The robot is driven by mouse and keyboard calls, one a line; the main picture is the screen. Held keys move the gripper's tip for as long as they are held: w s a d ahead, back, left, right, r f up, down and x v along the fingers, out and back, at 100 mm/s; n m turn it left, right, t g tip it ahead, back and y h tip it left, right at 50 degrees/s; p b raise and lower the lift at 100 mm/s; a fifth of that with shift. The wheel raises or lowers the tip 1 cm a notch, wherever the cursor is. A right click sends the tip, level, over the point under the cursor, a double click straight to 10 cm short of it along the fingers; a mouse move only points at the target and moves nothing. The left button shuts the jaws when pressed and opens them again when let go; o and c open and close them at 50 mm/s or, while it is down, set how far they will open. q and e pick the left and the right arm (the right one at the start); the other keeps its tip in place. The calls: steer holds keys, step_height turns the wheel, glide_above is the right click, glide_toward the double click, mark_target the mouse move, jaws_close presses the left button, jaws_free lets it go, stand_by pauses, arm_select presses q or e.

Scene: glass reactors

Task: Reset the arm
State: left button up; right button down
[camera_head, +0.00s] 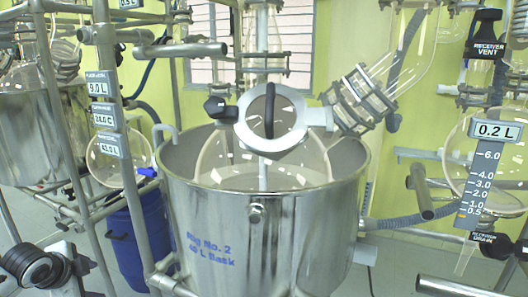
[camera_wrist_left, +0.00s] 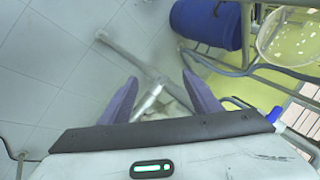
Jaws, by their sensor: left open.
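My left gripper (camera_wrist_left: 162,88) shows in the left wrist view as two purple fingers spread apart. Nothing is held between them. Past the fingertips lie the tiled floor and a metal stand's foot (camera_wrist_left: 140,58). The left fingers cannot be made out in the head view. A dark coiled part with grey pieces shows at that view's lower left corner; I cannot tell whether it is part of my arm. My right gripper is in neither view.
A steel vessel (camera_head: 255,225) marked Rig No. 2 stands at centre under glassware. Metal rig poles (camera_head: 122,150) rise on the left, beside a blue barrel (camera_head: 140,238). The barrel also shows in the wrist view (camera_wrist_left: 207,22). A glass vessel (camera_head: 488,165) hangs right.

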arm_select(q)
steer(key=s+d+f, duration=0.2)
steer(key=s+f, duration=0.8)
steer(key=f, duration=0.2)
steer(key=s+d+f+h, duration=0.1)
steer(key=s+d+f, duration=0.25)
steer(key=s, duration=0.45)
steer(key=s+d+f+h, duration=0.1)
steer(key=s+d+f, duration=0.25)
steer(key=s, duration=0.35)
steer(key=s+d+f+n+h, duration=0.1)
steer(key=d+n, duration=0.3)
steer(key=d, duration=0.6)
steer(key=s+d+f+n+t+h, duration=0.1)
steer(key=d+n, duration=0.4)
steer(key=d, duration=0.6)
steer(key=shift+s+d+f, duration=0.15)
steer(key=shift+s+f, duration=0.1)
steer(key=shift+f, duration=0.2)
